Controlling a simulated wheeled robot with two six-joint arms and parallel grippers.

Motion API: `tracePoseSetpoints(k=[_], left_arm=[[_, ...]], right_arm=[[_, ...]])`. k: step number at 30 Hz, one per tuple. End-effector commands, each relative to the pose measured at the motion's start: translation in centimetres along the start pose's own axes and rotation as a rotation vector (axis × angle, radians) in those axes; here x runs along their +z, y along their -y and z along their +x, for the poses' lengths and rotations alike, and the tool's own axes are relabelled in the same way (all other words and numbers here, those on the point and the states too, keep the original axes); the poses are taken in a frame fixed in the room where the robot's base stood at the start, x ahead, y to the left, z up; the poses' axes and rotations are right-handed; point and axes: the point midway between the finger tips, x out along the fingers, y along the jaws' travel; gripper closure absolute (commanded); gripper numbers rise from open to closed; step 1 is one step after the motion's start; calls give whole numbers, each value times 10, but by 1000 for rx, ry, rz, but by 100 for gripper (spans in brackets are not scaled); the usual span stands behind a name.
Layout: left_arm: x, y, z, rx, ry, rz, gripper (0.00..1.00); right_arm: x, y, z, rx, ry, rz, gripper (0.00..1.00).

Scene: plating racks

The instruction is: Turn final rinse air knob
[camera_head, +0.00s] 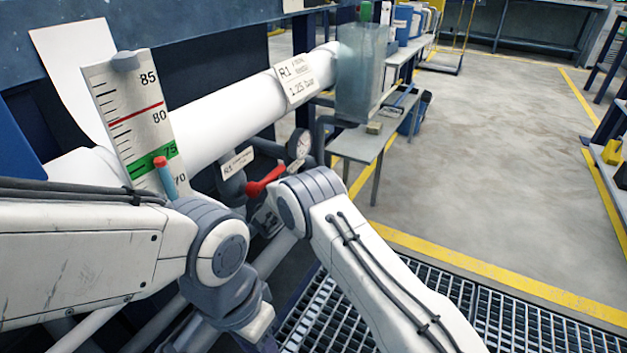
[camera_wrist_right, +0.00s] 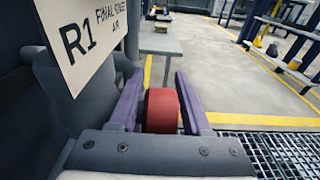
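The final rinse air knob is a red piece (camera_wrist_right: 162,110) beside a white label (camera_wrist_right: 88,35) reading R1 final rinse air in the right wrist view. My right gripper (camera_wrist_right: 161,90) has its two purple fingers on either side of the red piece; I cannot tell whether both press on it. In the head view a red handle (camera_head: 264,181) shows by the R1 label (camera_head: 237,162), below the white pipe.
A marked level scale (camera_head: 130,105) stands at the left. The white pipe (camera_head: 240,108) carries a sign reading 1.25 bar. A round gauge (camera_head: 300,143) sits right of the handle. A grey bench (camera_head: 360,145) stands beyond it. The floor (camera_head: 480,150) at right is open.

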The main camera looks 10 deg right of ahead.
Motion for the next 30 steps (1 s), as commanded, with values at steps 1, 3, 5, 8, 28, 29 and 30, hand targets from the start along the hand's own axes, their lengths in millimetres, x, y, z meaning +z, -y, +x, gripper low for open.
tracePoseSetpoints(k=[1, 3, 5, 8, 28, 29, 30], left_arm=[[0, 0, 0, 0, 0, 0, 52], [0, 0, 0, 0, 0, 0, 52], [0, 0, 0, 0, 0, 0, 52], [0, 0, 2, 0, 0, 0, 52], [5, 6, 90, 0, 0, 0, 52], [5, 7, 94, 0, 0, 0, 52], [5, 7, 99, 0, 0, 0, 52]], right_arm=[[0, 0, 0, 0, 0, 0, 52], [0, 0, 0, 0, 1, 1, 52], [0, 0, 0, 0, 1, 1, 52], [0, 0, 0, 0, 6, 1, 52], [8, 0, -7, -1, 457, 2, 52], [9, 0, -7, -1, 475, 2, 52], [9, 0, -8, -1, 500, 2, 52]])
